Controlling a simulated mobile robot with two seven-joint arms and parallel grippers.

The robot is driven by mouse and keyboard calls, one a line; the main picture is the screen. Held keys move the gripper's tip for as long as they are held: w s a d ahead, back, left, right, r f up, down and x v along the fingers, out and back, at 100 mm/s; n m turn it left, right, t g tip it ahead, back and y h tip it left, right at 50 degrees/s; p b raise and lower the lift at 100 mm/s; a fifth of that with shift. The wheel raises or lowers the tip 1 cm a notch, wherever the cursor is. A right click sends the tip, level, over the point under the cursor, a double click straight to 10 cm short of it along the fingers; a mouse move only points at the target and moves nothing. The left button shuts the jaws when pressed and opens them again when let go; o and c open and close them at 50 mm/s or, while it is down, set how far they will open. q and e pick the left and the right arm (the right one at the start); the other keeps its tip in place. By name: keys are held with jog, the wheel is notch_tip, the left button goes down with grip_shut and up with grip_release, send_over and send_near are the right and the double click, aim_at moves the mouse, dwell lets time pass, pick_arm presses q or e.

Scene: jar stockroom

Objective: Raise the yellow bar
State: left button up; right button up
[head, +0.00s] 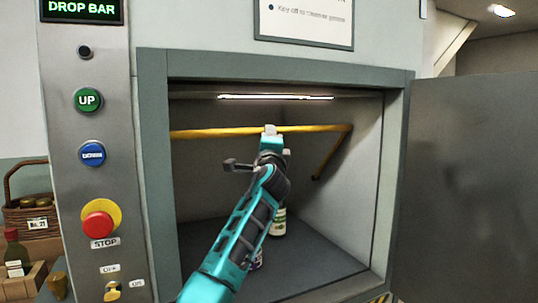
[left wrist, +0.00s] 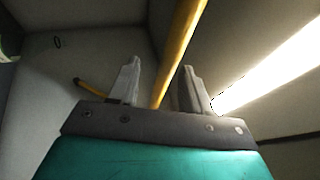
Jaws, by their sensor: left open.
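The yellow bar (head: 205,133) runs across the upper part of the open cabinet, below the strip light, with a side arm (head: 333,154) sloping down at its right end. My left gripper (head: 271,131) reaches into the cabinet and is at the bar's middle in the head view, hiding a short piece of it. In the left wrist view the bar (left wrist: 181,45) shows between the two spread fingers of the left gripper (left wrist: 160,86). The gripper is open; whether a finger touches the bar cannot be told. My right gripper is not in view.
A jar (head: 279,222) stands on the cabinet floor, partly behind my arm, with another partly hidden nearby. An open door (head: 462,185) stands right.

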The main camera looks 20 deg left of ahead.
pick_arm(q)
jog(key=v, duration=0.7)
jog(key=shift+s+f, duration=0.1)
jog(key=shift+f, duration=0.05)
dwell(0.3)
jog(key=s+d+f+n+g+h, duration=0.1)
jog(key=s+f+n+g+h, duration=0.3)
jog(key=f, duration=0.6)
jog(key=s+f+n+g+y, duration=0.1)
jog(key=s+f, duration=0.5)
jog(key=f, duration=0.4)
jog(key=s+d+f+n+g+h, duration=0.1)
jog(key=s+f+n+g+h, duration=0.3)
jog(key=f, duration=0.6)
jog(key=s+d+f+n+g+h, duration=0.15)
jog(key=s+f, duration=0.25)
jog(key=s, duration=0.6)
jog(key=s+d+f+n+g, duration=0.1)
jog(key=s+d+f+g, duration=0.25)
jog(key=s, duration=0.65)
jog(key=s+d+f+n+g+h, duration=0.15)
jog(key=s+f, duration=0.35)
jog(key=s, duration=0.5)
jog(key=w+d+f+m+t+h, duration=0.1)
jog(key=w+d+f+t, duration=0.2)
jog(key=w+f+t, duration=0.4)
jog(key=shift+w+f, duration=0.75)
jog(key=shift+f, duration=0.2)
